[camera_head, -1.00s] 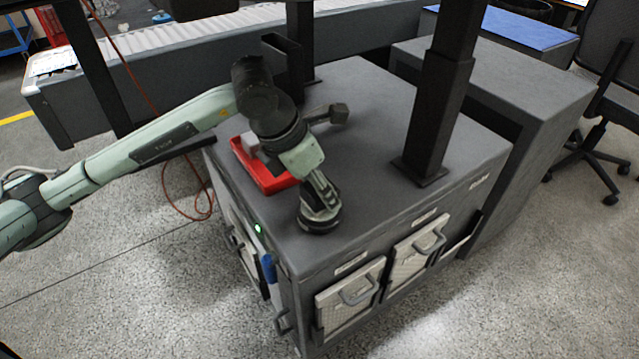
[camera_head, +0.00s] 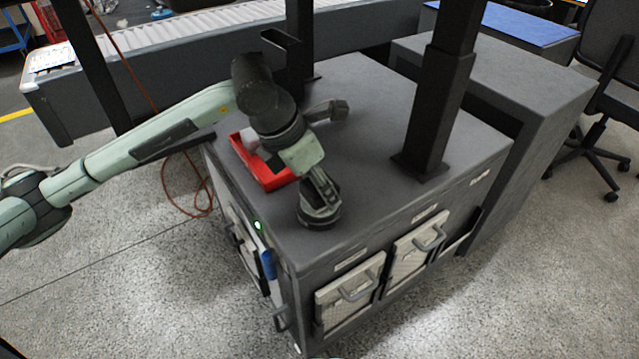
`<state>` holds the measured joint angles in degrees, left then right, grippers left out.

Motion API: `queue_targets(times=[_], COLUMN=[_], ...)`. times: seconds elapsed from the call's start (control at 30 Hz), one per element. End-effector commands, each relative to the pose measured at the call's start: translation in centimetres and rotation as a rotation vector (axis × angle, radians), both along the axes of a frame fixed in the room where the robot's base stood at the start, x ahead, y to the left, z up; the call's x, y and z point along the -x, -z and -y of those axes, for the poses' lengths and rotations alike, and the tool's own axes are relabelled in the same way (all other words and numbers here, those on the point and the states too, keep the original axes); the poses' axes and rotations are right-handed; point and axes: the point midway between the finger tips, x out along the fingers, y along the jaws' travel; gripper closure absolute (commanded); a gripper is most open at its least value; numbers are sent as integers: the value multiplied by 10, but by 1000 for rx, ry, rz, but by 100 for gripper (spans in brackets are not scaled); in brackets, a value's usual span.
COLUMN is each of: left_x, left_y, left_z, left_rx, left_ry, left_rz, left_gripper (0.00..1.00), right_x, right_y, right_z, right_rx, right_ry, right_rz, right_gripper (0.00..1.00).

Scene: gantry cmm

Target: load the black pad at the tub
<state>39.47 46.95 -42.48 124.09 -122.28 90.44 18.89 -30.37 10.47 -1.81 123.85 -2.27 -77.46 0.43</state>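My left arm (camera_head: 180,128) reaches in from the left and bends down over the near left corner of the dark grey cabinet. Its lower end (camera_head: 320,212) is low over the cabinet top. I cannot make out separate fingers, so its gripper's state is unclear. A shallow red tub (camera_head: 277,181) lies on the cabinet top, left of and partly behind the arm. A small pale grey block (camera_head: 250,139) shows in it, and the arm hides part of the inside. I cannot pick out the black pad. My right gripper is not in view.
A dark knobbed part (camera_head: 328,111) juts out behind my arm; I cannot tell what it is. A black post (camera_head: 438,100) stands on the cabinet top (camera_head: 375,100). A lower grey block (camera_head: 540,85) and an office chair (camera_head: 610,100) are at the right.

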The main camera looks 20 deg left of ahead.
Motion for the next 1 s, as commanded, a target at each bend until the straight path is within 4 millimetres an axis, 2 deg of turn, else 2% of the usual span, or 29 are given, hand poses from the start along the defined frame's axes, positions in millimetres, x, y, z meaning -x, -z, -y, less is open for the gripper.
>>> queue_targets(times=[1.0], left_x=[0], left_y=[7], left_z=[0], left_rx=[0], left_ry=[0], left_rz=[0], left_gripper=[77], right_x=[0], right_y=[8], right_z=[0], right_rx=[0], right_ry=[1], right_rz=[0], right_gripper=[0])
